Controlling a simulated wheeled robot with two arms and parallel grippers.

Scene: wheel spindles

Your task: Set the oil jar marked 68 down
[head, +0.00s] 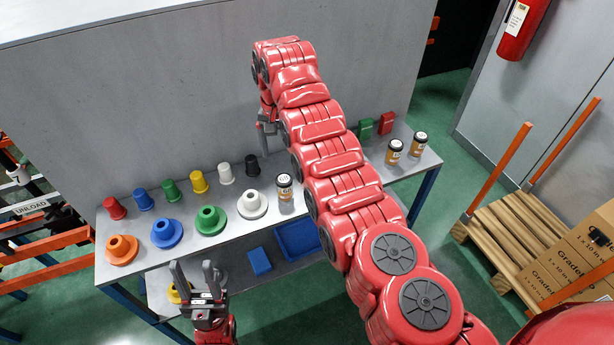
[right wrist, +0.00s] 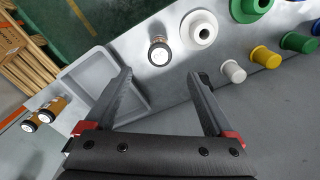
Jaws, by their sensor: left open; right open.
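Three oil jars with white-topped lids stand on the grey bench; I cannot read their numbers surely, so I cannot tell which is 68. One jar (head: 284,187) stands alone beside the white flanged spindle; it also shows in the right wrist view (right wrist: 159,51). Two more jars (head: 395,152) (head: 420,144) stand at the bench's right end. My right gripper (head: 266,122) is open and empty, above the back of the bench; in the right wrist view its fingers (right wrist: 160,88) point toward the lone jar, apart from it. My left gripper (head: 196,275) is open and empty at the bench's front.
A grey tray (right wrist: 75,85) lies between the lone jar and the pair. Coloured flanged spindles (head: 210,219) and cups (head: 170,189) line the bench's left side. A blue bin (head: 297,241) sits on the lower shelf. My right arm hides the bench's middle in the head view.

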